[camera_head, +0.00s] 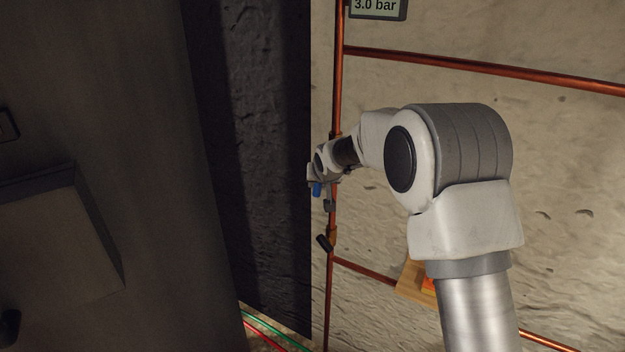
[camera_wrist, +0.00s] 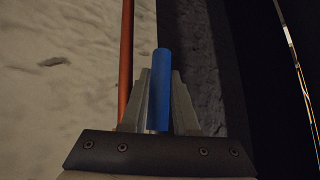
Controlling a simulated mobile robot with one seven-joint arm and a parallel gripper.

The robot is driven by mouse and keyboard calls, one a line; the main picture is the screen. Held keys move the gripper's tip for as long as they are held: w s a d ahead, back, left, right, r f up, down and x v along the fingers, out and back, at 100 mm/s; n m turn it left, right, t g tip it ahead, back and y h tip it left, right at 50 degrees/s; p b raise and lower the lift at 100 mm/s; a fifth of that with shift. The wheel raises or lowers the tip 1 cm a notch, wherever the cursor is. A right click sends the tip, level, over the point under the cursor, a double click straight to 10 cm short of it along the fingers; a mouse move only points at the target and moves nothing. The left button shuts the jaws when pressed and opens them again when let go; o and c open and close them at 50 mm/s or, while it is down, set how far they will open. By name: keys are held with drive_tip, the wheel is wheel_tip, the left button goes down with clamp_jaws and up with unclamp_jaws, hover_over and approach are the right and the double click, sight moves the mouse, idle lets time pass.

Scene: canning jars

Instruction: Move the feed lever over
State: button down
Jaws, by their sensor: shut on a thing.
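The feed lever shows as a blue handle (camera_wrist: 161,85) in the wrist view, pointing up between the two grey fingers. My gripper (camera_wrist: 160,95) is shut on this blue handle. In the head view the blue handle (camera_head: 317,188) is small and sits beside the vertical copper pipe, at the end of my arm. My gripper (camera_head: 316,175) is partly hidden there by its small size and the wrist. The lever's pivot cannot be made out clearly.
A vertical copper pipe (camera_head: 338,80) runs down the pale rough wall, with a dark-handled fitting (camera_head: 325,243) lower on it. A gauge reading 3.0 bar (camera_head: 377,7) is above. A dark cabinet (camera_head: 110,120) stands at left. A wooden box (camera_head: 412,283) is partly behind my arm.

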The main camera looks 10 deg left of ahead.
drive_tip(key=shift+s+d+n+g+h, duration=0.15)
drive_tip(key=shift+d+n+g+h, duration=0.15)
drive_tip(key=shift+d+h, duration=0.3)
drive_tip(key=c, duration=0.7)
unclamp_jaws()
drive_tip(key=v, duration=1.7)
drive_tip(key=shift+s+r, duration=0.1)
drive_tip(key=shift+r, duration=0.1)
